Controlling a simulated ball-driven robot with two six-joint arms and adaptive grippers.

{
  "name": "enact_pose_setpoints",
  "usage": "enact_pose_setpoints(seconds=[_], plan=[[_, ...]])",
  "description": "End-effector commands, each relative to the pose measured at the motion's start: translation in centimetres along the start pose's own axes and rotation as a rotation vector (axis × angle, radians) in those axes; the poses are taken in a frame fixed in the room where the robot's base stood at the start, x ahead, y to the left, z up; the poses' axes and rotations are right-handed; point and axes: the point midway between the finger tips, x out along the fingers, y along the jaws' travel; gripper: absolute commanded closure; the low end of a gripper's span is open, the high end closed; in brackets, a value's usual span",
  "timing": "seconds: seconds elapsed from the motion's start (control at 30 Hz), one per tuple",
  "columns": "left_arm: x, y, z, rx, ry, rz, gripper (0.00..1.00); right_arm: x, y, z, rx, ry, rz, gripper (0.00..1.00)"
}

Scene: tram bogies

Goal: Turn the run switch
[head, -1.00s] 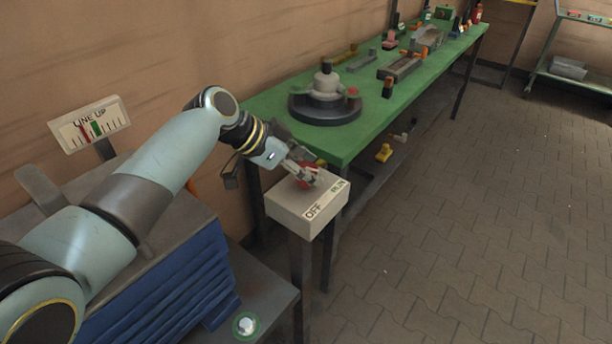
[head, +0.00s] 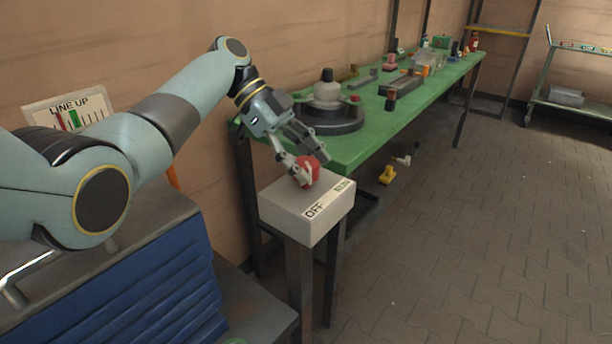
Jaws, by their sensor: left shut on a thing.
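The run switch is a red knob (head: 308,171) on top of a pale grey box (head: 282,211) on a dark post. My left gripper (head: 305,172) comes down from the upper left and is shut on the red knob. Its fingers hide part of the knob, and I cannot tell which label the knob points to. My right gripper is not in view.
A green workbench (head: 405,122) with a dark round fixture (head: 328,118) and several tools stands just behind the box. A blue drawer cabinet (head: 150,290) and a LINE UP gauge (head: 68,108) are at the left. The paved floor (head: 450,230) at the right is clear.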

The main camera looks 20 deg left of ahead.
Motion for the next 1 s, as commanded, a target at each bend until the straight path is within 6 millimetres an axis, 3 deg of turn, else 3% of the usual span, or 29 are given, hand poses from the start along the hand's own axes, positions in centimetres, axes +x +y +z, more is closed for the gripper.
enact_pose_setpoints(seconds=[0.23,0.77,0.8,0.93,1.0], plan=[[0.21,0.03,0.19,0.054,-0.002,0.059,0.89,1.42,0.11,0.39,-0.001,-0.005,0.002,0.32],[0.14,0.12,0.12,0.069,-0.001,0.077,0.89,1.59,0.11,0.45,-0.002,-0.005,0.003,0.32],[0.14,0.12,0.12,0.069,-0.001,0.077,0.53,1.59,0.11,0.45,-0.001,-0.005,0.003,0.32],[0.11,0.09,0.10,0.070,-0.001,0.075,0.36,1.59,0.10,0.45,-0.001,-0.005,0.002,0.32],[0.09,0.06,0.08,0.070,-0.001,0.075,0.32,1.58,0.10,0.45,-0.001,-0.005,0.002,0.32]])
